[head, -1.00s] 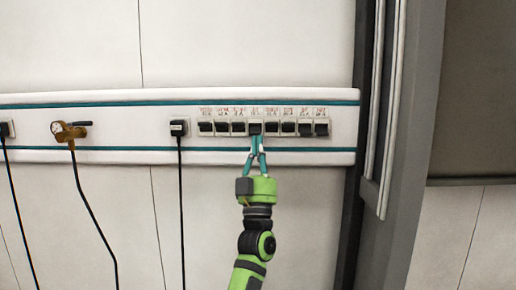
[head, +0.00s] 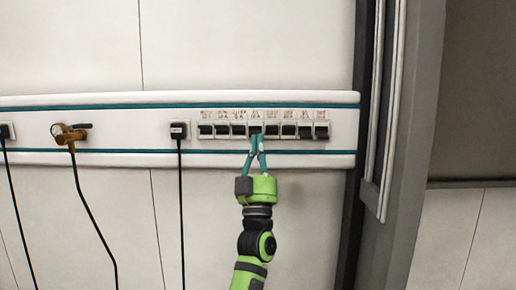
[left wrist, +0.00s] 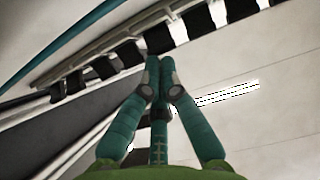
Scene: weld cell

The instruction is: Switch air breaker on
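A row of several breakers with dark levers (head: 238,130) is set in the white wall rail, with small red labels above that are too small to read. I cannot tell from the labels which one is the air breaker. My left gripper (head: 257,138) points up at the fourth breaker from the left (head: 256,129), its tips at or just below the dark lever. Its fingers are together at the tips, with nothing visible between them. In the left wrist view, the gripper (left wrist: 160,82) also looks shut, just below a dark lever (left wrist: 159,40). Contact is unclear. My right gripper is not in view.
A black plug (head: 179,130) with a hanging cable is left of the breakers. A brass valve (head: 68,133) with a hose and another plug (head: 5,131) are further left. A dark grey frame (head: 395,150) stands to the right.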

